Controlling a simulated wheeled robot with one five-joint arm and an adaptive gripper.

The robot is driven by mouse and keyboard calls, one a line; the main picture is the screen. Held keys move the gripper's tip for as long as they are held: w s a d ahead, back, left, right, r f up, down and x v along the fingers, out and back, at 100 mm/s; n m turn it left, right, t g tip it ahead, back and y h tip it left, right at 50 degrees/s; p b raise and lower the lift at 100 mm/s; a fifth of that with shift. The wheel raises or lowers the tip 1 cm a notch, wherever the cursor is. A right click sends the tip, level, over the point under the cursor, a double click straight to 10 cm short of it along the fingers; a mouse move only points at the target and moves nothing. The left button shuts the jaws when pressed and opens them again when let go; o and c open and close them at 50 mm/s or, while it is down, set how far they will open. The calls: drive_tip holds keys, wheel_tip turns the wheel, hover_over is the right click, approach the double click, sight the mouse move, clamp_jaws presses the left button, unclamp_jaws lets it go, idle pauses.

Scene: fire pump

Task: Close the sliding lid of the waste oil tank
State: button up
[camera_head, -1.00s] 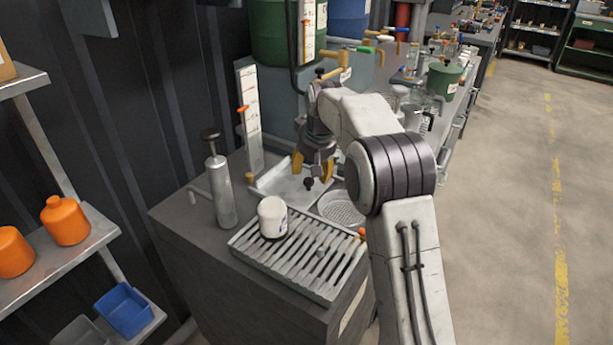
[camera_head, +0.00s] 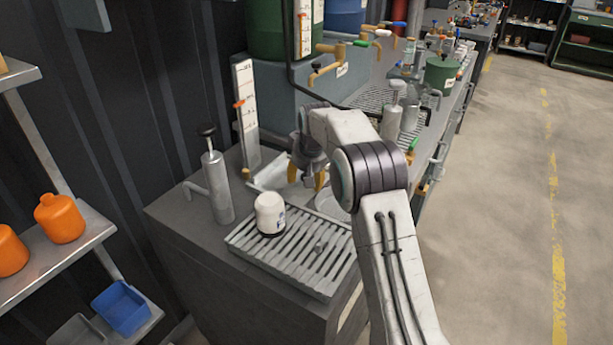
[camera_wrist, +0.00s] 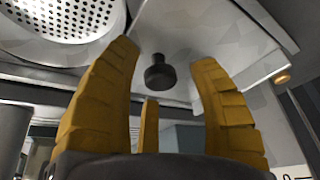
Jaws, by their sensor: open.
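The sliding lid is a light metal plate (camera_wrist: 205,40) with a short black knob (camera_wrist: 161,73), seen in the wrist view. In the head view the pale plate (camera_head: 268,178) lies on the bench behind the slatted rack, and its knob is hidden or too small to tell. My gripper (camera_head: 306,183) is open over the plate, its yellow fingers pointing down. In the wrist view my gripper (camera_wrist: 160,62) has its fingers on either side of the knob, with a gap on both sides and nothing held.
A round perforated strainer (camera_wrist: 65,12) lies beside the plate. A white jar (camera_head: 270,215) stands on the slatted rack (camera_head: 300,262). A metal pump cylinder (camera_head: 218,185) and a white gauge board (camera_head: 246,110) stand at left. Taps (camera_head: 330,50) hang behind my arm.

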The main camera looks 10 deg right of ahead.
drive_tip(key=shift+c, duration=0.5)
clamp_jaws()
